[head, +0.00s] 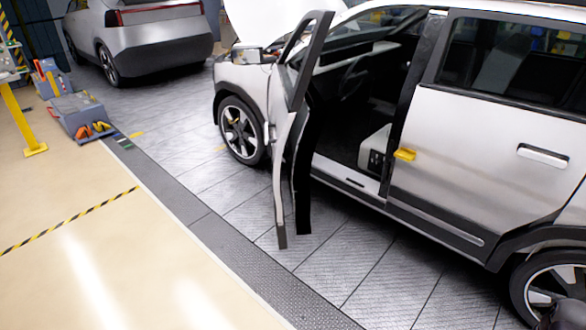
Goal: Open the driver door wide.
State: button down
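The driver door (290,130) of the silver car (470,150) stands open, swung far out from the body. I see it nearly edge-on, with its window frame at the top and its lower edge over the grey floor tiles. The door opening (345,130) shows the dark cabin, the steering wheel and part of a light seat base. The door's outer handle cannot be made out. My gripper is not recognisable in this view; a small dark shape (570,315) at the bottom right corner is too cut off to identify.
A yellow piece (405,154) sits at the rear door's front edge. The hood (285,15) appears raised. Another grey car (150,40) stands at the back left. A grey tool bin (80,115) and yellow post (22,120) stand at left. The floor left of the door is clear.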

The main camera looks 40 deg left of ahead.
aim_at(299, 114)
jog(key=u, duration=0.4)
jog(key=i, duration=0.65)
jog(key=u, duration=1.05)
jog(key=i, duration=0.8)
jog(key=u, duration=0.35)
